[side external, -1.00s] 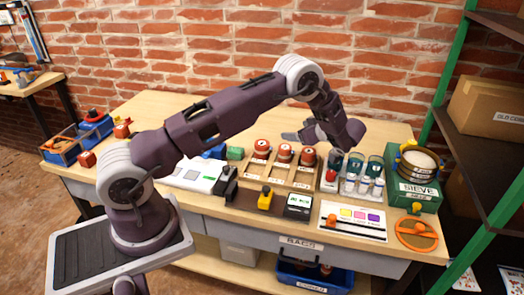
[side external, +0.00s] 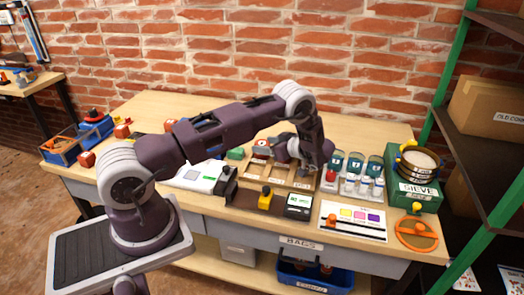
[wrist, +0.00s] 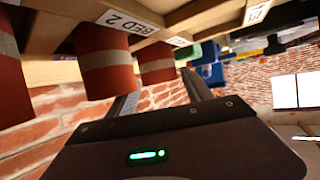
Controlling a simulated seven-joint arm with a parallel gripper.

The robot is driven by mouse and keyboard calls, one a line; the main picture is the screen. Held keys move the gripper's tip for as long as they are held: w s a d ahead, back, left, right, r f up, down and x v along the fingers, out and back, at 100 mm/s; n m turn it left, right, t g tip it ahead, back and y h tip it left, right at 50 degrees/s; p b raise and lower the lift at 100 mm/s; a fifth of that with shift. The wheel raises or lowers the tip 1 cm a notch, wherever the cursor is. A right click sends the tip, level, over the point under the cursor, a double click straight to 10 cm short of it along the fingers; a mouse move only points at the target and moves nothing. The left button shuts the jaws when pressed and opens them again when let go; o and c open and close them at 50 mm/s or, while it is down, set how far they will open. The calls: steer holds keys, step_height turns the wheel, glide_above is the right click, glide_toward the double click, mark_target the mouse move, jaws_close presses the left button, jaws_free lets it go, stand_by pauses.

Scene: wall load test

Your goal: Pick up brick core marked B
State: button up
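Red brick cores with pale bands stand in a wooden rack (side external: 262,172) on the bench. In the side view, one core (side external: 261,147) shows at the rack's left; my gripper (side external: 284,152) hides most of the others. I cannot read a B on any core.
The brick wall is behind.

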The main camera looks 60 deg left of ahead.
jaws_close()
steer(key=shift+r, duration=0.1)
